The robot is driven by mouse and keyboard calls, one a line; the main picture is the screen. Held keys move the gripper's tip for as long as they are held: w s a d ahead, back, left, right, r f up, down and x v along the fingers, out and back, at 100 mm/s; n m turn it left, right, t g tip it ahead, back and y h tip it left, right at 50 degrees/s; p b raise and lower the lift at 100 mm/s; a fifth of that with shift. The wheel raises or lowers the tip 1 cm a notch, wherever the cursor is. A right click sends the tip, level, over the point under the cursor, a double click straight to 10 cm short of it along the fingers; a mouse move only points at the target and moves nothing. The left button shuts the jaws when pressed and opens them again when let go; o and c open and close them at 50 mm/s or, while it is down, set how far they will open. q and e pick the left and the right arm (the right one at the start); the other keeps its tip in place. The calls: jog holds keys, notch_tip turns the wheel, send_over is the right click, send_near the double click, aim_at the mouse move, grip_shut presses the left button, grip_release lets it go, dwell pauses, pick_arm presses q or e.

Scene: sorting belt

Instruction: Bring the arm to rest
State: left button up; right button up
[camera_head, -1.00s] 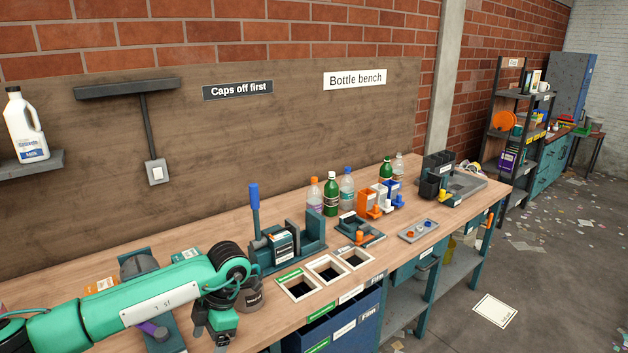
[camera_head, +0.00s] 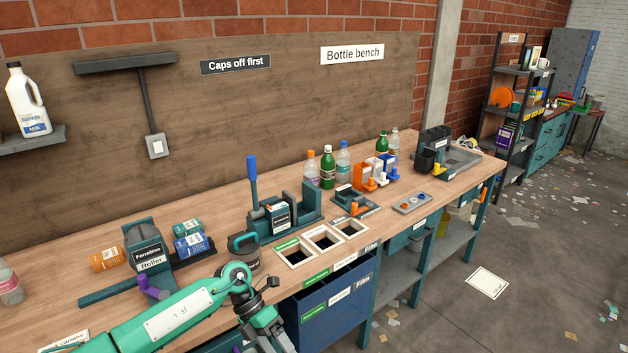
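My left arm (camera_head: 175,318) comes in from the bottom left, a green arm with a dark wrist. It reaches over the front edge of the bench, left of the blue bin. My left gripper (camera_head: 272,338) is at the bottom of the view, partly cut off by the frame edge. I see nothing held in it, but its fingers are too unclear to tell open from shut. My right gripper is not in view.
A roller device (camera_head: 148,258), a dark round pot (camera_head: 244,258) and a blue-handled press (camera_head: 282,218) stand on the bench behind the arm. Three square openings (camera_head: 321,238) are in the bench top above a blue bin (camera_head: 335,305). Several bottles (camera_head: 328,168) stand farther back.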

pick_arm(q)
jog(key=w+d+f+n+t+h, duration=0.2)
jog(key=f+n+t+h, duration=0.35)
jog(key=n, duration=0.25)
jog(key=w+d+f+n+t+h, duration=0.2)
jog(key=w+f+n+t+h, duration=0.15)
jog(key=f+n, duration=0.3)
jog(key=s+a+f+n+t+y, duration=0.4)
jog(key=a+f+n, duration=0.2)
jog(key=f+n, duration=0.3)
jog(key=s+a+f+n+t+y, duration=0.35)
jog(key=a+f+n, duration=0.25)
jog(key=f, duration=0.6)
jog(key=s+a+f+n+g+y, duration=0.2)
jog(key=s+a+f+n+y, duration=0.15)
jog(key=s+f, duration=0.45)
jog(key=s+a+f+n+g+y, duration=0.2)
jog(key=s+a+f+n+y, duration=0.15)
jog(key=s+f, duration=0.55)
jog(key=s+a+f+n+g, duration=0.1)
jog(key=s+f+n+g, duration=0.1)
jog(key=s, duration=1.2)
jog(key=s+a+f+n+g+y, duration=0.1)
jog(key=s+a+f+n+g, duration=0.1)
jog(key=s, duration=1.2)
jog(key=shift+a+f+n+g, duration=0.2)
jog(key=shift+n+g, duration=0.25)
jog(key=shift+g, duration=0.7)
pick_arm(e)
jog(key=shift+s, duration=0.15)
